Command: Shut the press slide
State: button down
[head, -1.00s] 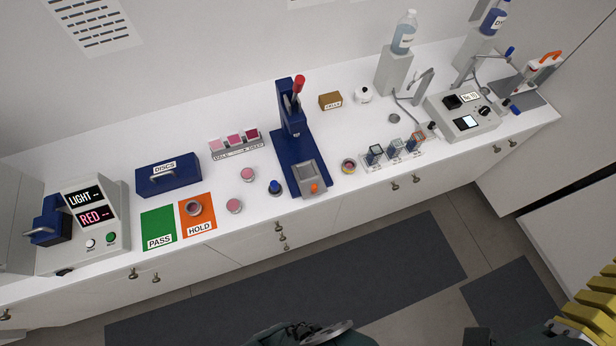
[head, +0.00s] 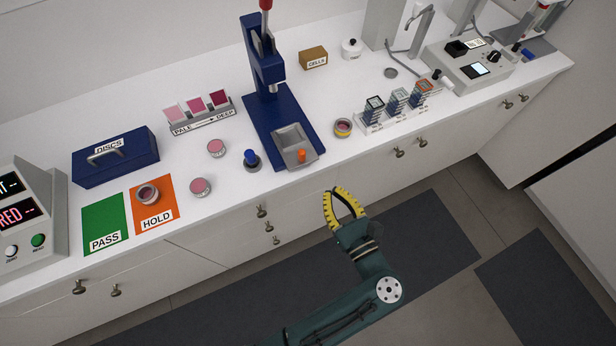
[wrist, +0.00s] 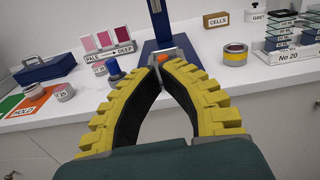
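The blue press (head: 268,75) stands on its blue base (head: 265,125) on the white counter, with a red-topped lever. Its grey slide (head: 292,142) sits at the front of the base, out in front of the press head, with an orange knob (head: 301,155) on its front end. In the wrist view the orange knob (wrist: 162,58) shows just beyond my fingertips, and the slide is partly hidden. My gripper (head: 332,192) is empty, its yellow fingers drawn together at the tips. It is in front of the counter, apart from the slide.
A blue-knobbed tool (head: 251,159) stands just left of the slide, and pink discs (head: 201,187) lie further left. A yellow-banded jar (head: 343,127) and a rack of stacked samples (head: 398,107) are to the right. The floor before the counter is clear.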

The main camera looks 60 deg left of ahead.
notch_tip(320, 180, down, 7)
jog(key=s+b, duration=0.1)
jog(key=b, duration=0.4)
send_near(302, 160)
jog(key=a, duration=0.8)
jog(key=shift+w+a, duration=0.15)
jog(key=shift+w, duration=0.05)
jog(key=shift+w, duration=0.1)
